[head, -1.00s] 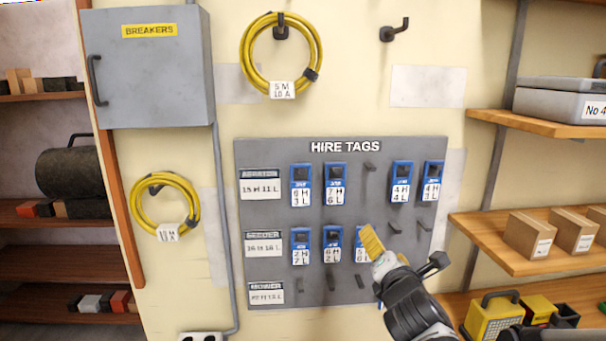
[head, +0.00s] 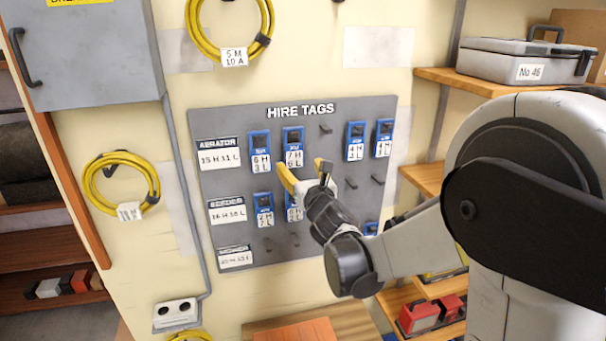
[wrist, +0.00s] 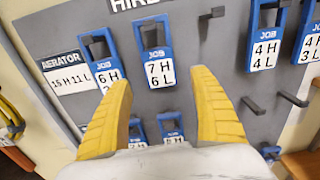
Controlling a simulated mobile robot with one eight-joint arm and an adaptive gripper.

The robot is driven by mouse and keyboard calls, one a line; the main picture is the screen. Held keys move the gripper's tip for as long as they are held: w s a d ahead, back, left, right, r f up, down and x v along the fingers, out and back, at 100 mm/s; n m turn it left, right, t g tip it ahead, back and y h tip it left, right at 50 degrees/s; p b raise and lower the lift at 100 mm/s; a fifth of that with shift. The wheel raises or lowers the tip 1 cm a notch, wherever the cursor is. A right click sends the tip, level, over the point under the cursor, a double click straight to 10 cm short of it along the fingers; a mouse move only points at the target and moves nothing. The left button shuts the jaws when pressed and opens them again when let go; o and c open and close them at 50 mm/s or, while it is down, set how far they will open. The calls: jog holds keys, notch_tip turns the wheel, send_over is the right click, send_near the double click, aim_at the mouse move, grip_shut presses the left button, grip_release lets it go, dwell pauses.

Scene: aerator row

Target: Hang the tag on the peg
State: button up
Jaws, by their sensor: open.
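The grey HIRE TAGS board (head: 222,125) hangs on the wall. Blue tags with white labels hang on its pegs. In the top row are the 6 H 3 L tag (head: 260,150), the 7 H 6 L tag (head: 293,148) and two tags at right (head: 356,140). An empty peg (head: 326,130) lies between these pairs. My gripper (head: 303,165) is open, with yellow fingers in front of the board, just below the 7 H 6 L tag. In the wrist view that tag (wrist: 158,70) shows between the spread fingers, not gripped. The gripper partly hides the second row.
More bare pegs (head: 378,180) show at the board's right. A yellow cable coil (head: 95,180) and the grey breaker box (head: 90,65) are at left. Shelves with a grey case (head: 510,62) stand at right. My arm covers much of the right side.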

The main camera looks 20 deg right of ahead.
aim_at(294, 152)
jog(key=shift+w+b, duration=0.35)
jog(key=shift+w, duration=2.45)
jog(key=c, duration=1.1)
jog(key=shift+o, duration=0.2)
jog(key=shift+r, duration=0.15)
jog(key=shift+r+p, duration=0.55)
jog(key=shift+r, duration=0.15)
